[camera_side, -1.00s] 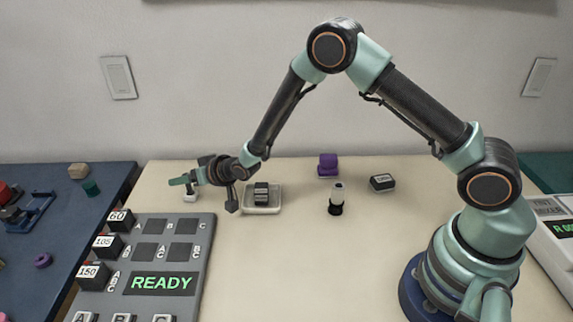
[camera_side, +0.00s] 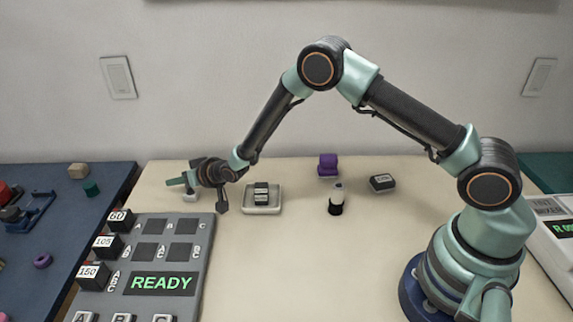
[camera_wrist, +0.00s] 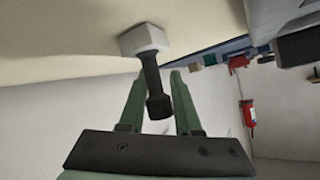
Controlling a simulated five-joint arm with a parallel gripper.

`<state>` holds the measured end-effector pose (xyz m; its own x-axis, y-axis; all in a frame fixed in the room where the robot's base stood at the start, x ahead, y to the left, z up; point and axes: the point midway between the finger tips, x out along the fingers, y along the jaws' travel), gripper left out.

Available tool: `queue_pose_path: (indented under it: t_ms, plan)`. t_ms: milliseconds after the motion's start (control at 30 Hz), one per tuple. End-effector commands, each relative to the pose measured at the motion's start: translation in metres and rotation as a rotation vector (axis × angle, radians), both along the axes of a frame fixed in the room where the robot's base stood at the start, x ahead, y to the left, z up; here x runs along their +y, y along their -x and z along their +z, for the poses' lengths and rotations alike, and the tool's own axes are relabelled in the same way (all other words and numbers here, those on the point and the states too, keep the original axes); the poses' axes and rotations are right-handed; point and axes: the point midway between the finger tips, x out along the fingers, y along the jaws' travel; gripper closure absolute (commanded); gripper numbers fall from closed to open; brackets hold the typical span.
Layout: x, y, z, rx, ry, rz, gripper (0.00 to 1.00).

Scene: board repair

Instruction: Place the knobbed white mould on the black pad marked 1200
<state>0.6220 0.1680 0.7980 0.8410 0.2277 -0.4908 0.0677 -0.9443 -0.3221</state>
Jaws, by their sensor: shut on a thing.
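The knobbed white mould (camera_wrist: 142,40) shows in the wrist view as a pale block with a black stem and knob. My gripper (camera_wrist: 156,80) has its green fingers on either side of the stem and is shut on it. In the side view my gripper (camera_side: 181,181) is at the far left of the beige table, with the white mould (camera_side: 190,196) just under it, at or close to the table. A black block with a pale label (camera_side: 382,183) lies at the right; its label may read 1200 but is too small to be sure.
A grey panel (camera_side: 205,255) with dark pads and a READY screen stands in front of my gripper. A pale tray (camera_side: 262,210) holds a dark block. A black-and-white bottle (camera_side: 336,200) and a purple piece (camera_side: 328,165) stand mid-table. The front middle is clear.

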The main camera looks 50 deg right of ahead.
Motion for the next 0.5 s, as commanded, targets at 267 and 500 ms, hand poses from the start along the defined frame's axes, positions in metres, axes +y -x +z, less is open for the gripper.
queue_pose_path:
  t_ms: [267,500]
  plan:
    - [0.000,0.000,0.009,0.000,0.000,0.000,1.00]
    - [0.001,-0.001,0.049,-0.006,-0.002,0.000,1.00]
